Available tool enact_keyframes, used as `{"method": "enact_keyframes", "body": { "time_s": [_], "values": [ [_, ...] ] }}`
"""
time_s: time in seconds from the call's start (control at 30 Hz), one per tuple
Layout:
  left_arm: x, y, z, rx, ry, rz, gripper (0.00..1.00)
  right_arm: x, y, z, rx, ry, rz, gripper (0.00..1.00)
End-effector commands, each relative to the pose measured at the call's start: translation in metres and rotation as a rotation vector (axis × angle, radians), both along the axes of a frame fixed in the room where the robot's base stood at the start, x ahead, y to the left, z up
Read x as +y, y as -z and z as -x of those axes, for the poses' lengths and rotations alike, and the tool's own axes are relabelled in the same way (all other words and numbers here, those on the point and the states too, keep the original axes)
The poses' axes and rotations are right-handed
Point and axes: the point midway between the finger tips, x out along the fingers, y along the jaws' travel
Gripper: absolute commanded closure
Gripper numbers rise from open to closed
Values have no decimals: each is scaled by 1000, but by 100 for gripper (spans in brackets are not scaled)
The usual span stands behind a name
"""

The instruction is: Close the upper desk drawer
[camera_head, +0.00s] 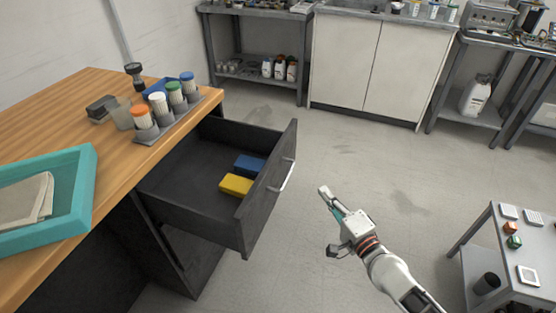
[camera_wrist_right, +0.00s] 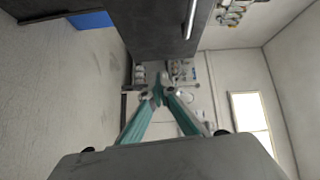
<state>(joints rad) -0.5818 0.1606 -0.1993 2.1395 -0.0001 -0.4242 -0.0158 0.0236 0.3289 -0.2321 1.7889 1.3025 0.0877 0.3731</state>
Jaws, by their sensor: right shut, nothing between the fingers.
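The upper desk drawer (camera_head: 200,208) is dark grey and stands pulled out from the wooden-topped desk (camera_head: 60,105). A yellow block (camera_head: 236,185) and a blue block (camera_head: 250,165) lie inside it. Its front panel (camera_head: 268,190) has a silver handle (camera_head: 287,176). My right gripper (camera_head: 323,191) is shut and empty, to the right of the drawer front and apart from it. In the right wrist view the gripper's teal fingertips (camera_wrist_right: 158,94) meet, and the dark drawer front (camera_wrist_right: 140,25) with its handle (camera_wrist_right: 190,18) shows above them. My left gripper is not in view.
On the desk are a teal tray (camera_head: 85,190) with a cloth and a grey rack (camera_head: 190,112) of capped bottles. A small grey table (camera_head: 510,262) stands at the lower right. The floor between it and the drawer is clear.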

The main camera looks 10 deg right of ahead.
Motion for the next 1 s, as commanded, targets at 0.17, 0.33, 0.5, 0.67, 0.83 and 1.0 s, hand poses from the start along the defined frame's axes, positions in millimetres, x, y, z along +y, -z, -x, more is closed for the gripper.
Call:
{"method": "enact_keyframes", "body": {
  "time_s": [0.17, 0.33, 0.5, 0.67, 0.83, 1.0],
  "values": [
    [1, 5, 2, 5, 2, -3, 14, -12, 3, -16, 13, 30, -118, 100],
    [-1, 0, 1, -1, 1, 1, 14, -10, -1, -33, 7, 33, -128, 100],
    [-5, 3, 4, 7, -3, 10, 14, -4, -1, -63, 8, 33, -127, 100],
    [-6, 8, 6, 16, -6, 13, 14, 2, 1, -93, 10, 32, -125, 100],
    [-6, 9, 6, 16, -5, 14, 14, 13, 1, -120, 12, 30, -127, 100],
    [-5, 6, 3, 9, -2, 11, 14, 31, 0, -131, 10, 30, -124, 100]
  ]
}}
